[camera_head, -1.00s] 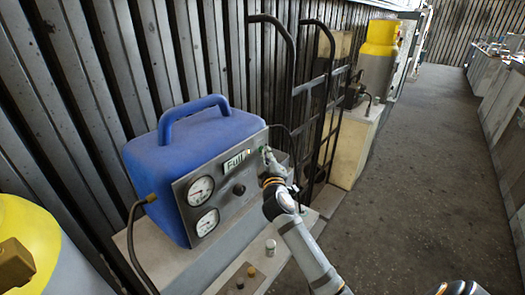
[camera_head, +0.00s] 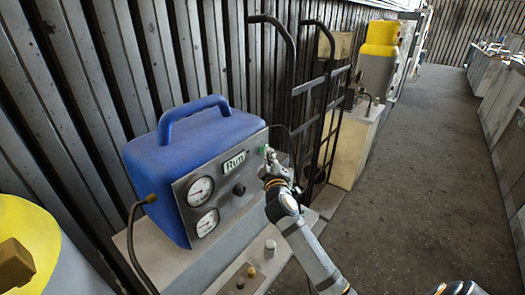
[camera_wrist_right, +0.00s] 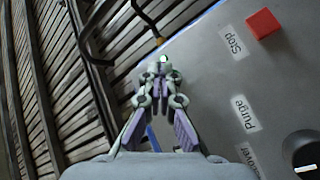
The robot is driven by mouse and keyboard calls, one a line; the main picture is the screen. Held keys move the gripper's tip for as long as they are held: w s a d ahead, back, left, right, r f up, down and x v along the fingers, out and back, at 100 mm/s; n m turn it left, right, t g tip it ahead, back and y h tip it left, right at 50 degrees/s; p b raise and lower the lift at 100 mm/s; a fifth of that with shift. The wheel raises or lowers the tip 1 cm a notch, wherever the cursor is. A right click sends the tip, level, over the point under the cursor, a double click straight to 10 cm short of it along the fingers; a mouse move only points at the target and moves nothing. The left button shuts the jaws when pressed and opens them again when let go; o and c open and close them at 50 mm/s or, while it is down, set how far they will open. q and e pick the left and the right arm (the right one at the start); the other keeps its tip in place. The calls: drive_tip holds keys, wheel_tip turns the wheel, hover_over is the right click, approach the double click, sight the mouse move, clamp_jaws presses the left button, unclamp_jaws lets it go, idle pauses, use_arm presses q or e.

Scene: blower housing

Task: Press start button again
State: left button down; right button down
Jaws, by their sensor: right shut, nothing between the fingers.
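The blue machine (camera_head: 196,138) stands on a grey bench with a slanted grey control panel. Its small display (camera_head: 234,161) reads "Run". The green start button (camera_head: 263,150) is at the panel's upper right. My right gripper (camera_head: 267,158) is shut and empty, with its tips at the green button; whether they touch it I cannot tell. In the right wrist view, the shut fingertips (camera_wrist_right: 162,66) point at a small bright green-white spot, and the gripper hides most of the button. My left gripper is not in view.
The panel has two gauges (camera_head: 200,190) and a dark knob (camera_head: 239,189). The wrist view shows a red button (camera_wrist_right: 263,23) by "Stop" and a "Purge" label. A black hand truck (camera_head: 322,105) stands behind. Small bottles are on the bench front. The floor at right is clear.

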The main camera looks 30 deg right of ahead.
drive_tip(key=s+d, duration=0.2)
drive_tip(key=s, duration=0.3)
drive_tip(key=shift+s+d, duration=0.15)
drive_tip(key=shift+s, duration=0.15)
drive_tip(key=shift+f, duration=0.1)
idle(0.5)
